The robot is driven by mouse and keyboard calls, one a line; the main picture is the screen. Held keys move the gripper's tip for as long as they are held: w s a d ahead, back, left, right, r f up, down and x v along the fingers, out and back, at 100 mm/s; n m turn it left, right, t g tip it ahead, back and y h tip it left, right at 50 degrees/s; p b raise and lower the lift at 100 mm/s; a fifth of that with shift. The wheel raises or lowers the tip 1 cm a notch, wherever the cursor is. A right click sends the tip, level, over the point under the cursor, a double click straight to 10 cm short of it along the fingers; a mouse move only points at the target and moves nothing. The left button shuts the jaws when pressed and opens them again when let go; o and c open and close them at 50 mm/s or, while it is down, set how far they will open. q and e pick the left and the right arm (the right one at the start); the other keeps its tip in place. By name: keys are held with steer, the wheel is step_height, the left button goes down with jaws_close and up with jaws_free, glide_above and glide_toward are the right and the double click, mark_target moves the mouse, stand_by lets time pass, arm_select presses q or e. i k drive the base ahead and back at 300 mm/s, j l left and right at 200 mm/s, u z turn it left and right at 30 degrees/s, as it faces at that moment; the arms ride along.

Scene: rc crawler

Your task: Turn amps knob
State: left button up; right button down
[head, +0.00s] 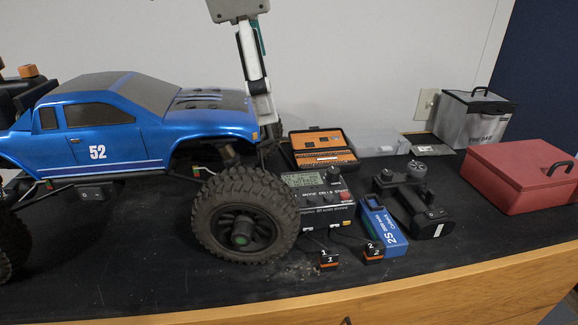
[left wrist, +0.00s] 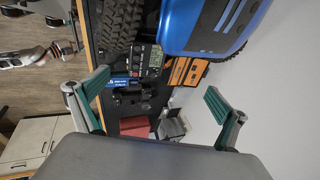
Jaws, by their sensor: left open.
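The charger (head: 322,198), a dark box with a small grey display, sits on the black table top just right of the truck's front wheel in the head view. It has several dark knobs, one (head: 333,174) beside the display; I cannot read which is the amps knob. The charger also shows in the left wrist view (left wrist: 151,60). My left gripper (left wrist: 155,92) is open and empty, its green-padded fingers spread wide. In the head view it (head: 262,105) hangs behind the truck's front end, above and left of the charger, apart from it.
The blue truck (head: 95,140) fills the left, its front wheel (head: 243,215) close to the charger. Around the charger are an orange case (head: 323,157), blue battery box (head: 383,228), black transmitter (head: 420,205) and two numbered plugs (head: 328,259). A red box (head: 520,178) stands right.

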mark_target(334, 172)
steer(key=k, duration=1)
